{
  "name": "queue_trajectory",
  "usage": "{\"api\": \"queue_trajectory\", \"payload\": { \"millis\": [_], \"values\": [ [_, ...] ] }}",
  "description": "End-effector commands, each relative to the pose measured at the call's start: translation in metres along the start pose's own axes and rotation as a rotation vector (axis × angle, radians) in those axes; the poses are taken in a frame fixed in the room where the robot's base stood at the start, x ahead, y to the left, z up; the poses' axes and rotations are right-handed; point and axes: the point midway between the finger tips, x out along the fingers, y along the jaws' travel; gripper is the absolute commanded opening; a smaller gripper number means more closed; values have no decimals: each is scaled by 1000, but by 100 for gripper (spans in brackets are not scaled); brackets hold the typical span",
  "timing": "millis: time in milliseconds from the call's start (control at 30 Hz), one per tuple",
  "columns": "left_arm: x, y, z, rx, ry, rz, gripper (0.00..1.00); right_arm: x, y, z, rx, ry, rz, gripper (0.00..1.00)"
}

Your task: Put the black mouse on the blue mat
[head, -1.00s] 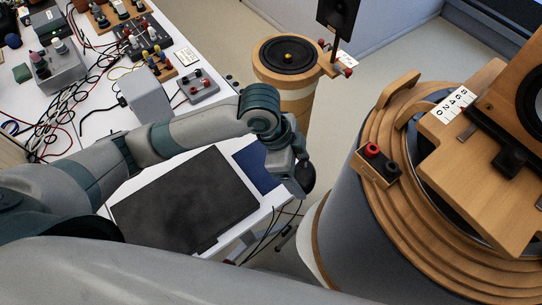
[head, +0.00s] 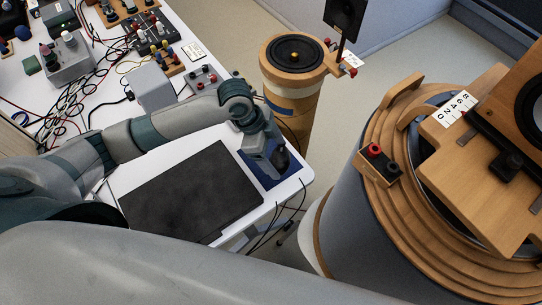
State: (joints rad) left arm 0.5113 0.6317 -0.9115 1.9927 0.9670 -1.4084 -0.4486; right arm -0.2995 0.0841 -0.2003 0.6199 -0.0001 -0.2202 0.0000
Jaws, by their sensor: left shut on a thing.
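The black mouse (head: 282,158) is at the jaws of my left gripper (head: 276,160), at the right end of the white table. My left gripper is shut on it, pointing down, and hides part of it. The blue mat (head: 290,182) lies on the table beneath the gripper and mouse, partly covered by them. The mouse appears over the mat; whether it touches the mat I cannot tell. My right gripper is not in view.
A dark flat laptop-like slab (head: 190,192) lies left of the mat. Grey boxes (head: 152,88), cables and small electrical devices crowd the table's far left. A wooden-topped cylinder with a speaker cone (head: 293,52) stands behind; a large ringed wooden drum (head: 385,220) stands at right.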

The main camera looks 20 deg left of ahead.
Motion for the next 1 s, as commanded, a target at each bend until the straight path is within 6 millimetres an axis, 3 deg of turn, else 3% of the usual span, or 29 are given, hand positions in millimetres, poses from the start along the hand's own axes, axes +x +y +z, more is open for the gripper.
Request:
{"api": "queue_trajectory", "payload": {
  "millis": [200,567,1000],
  "values": [
    [5,-11,18,0,1,0,53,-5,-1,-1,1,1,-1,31],
    [6,-12,19,0,1,1,53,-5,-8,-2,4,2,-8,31],
    [42,-12,34,0,1,0,53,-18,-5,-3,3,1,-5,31]
  ]
}}
